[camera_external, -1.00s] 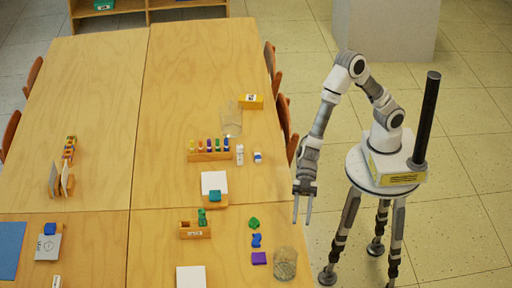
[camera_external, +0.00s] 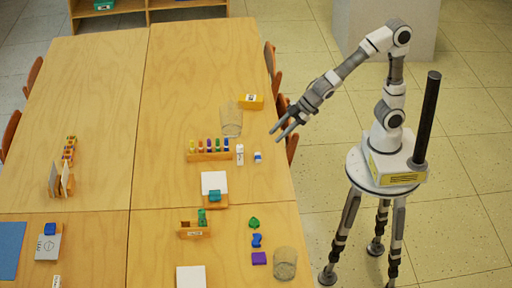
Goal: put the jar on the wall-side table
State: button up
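Two clear glass jar-like containers stand on the joined wooden tables. One jar (camera_external: 231,120) is upright near the middle of the right far table (camera_external: 190,75), behind a wooden rack. The other jar (camera_external: 285,263) is near the right edge of the right near table (camera_external: 240,275). I cannot tell which one the task means, nor which table is the wall-side one. My gripper (camera_external: 276,134) is open and empty, with its fingers parted. It is above the right edge of the right far table, to the right of the far jar and apart from it.
Chairs (camera_external: 283,110) line the right edge. A low shelf (camera_external: 150,8) stands at the back. The left far table (camera_external: 85,90) is mostly bare.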

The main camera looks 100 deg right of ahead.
jog(key=s+d+r+m+h, duration=0.2)
jog(key=s+d+r+m, duration=0.1)
jog(key=s+d+r, duration=0.3)
jog(key=s+d+f+m+g, duration=0.1)
jog(key=s+d, duration=0.1)
jog(key=s, duration=0.6)
jog(key=s+d+m+g, duration=0.2)
jog(key=s, duration=0.6)
jog(key=shift+f+y, duration=0.3)
jog(key=shift+f, duration=0.05)
jog(key=shift+d, duration=0.1)
notch_tip(320, 180, up, 12)
jog(key=p, duration=1.2)
jog(key=shift+r, duration=0.2)
